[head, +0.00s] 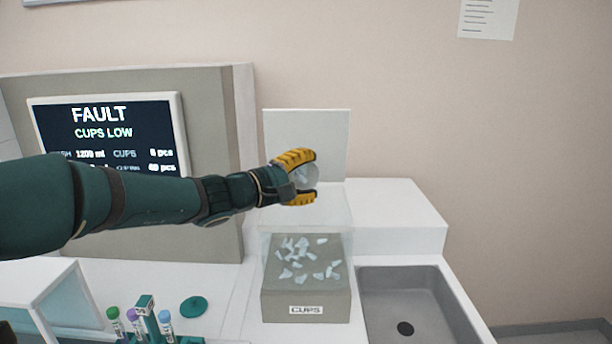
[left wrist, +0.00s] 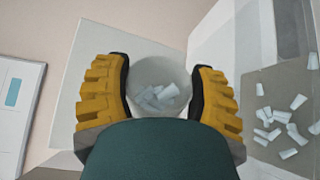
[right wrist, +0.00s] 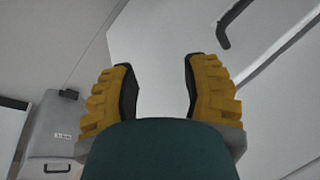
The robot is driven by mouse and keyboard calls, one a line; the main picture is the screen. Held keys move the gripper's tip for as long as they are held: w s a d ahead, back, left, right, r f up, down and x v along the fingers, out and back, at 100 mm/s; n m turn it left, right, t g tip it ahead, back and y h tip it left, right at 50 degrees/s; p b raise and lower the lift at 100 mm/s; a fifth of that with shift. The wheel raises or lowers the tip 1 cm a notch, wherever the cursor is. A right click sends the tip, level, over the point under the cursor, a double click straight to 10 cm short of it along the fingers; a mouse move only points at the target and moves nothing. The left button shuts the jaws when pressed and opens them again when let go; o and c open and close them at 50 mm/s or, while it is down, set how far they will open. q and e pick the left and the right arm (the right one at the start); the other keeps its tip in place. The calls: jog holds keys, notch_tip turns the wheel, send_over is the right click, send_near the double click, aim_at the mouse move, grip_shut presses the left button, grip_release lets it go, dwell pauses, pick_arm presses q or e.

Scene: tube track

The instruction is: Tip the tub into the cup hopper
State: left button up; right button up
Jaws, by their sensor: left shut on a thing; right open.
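The tub (head: 308,177) is a pale translucent round container. My left gripper (head: 302,178) is shut on it and holds it in the air above and behind the cup hopper. In the left wrist view the tub (left wrist: 160,75) sits between the two yellow fingers (left wrist: 160,95), with several small white cups inside. The cup hopper (head: 305,300), a grey box labelled CUPS with clear upper walls, stands below; several white cups lie scattered in it. It also shows at the right of the left wrist view (left wrist: 275,85). My right gripper (right wrist: 160,90) is open and empty in the right wrist view.
A raised white lid or panel (head: 330,125) stands behind the hopper. A sink (head: 405,300) lies to the right of it. A screen (head: 110,125) reads FAULT, CUPS LOW. Capped tubes in a green rack (head: 147,318) and a green disc (head: 193,306) are at left.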

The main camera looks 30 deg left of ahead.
dwell(0.5)
pick_arm(q)
jog(key=shift+m+t, duration=0.3)
jog(key=shift+m, duration=0.6)
jog(key=shift+m, duration=0.9)
dwell(0.4)
jog(key=shift+m+t+h, duration=0.4)
jog(key=shift+m+h, duration=0.1)
jog(key=shift+m, duration=0.4)
jog(key=shift+r+m, duration=0.1)
jog(key=shift+m, duration=1)
dwell(1.2)
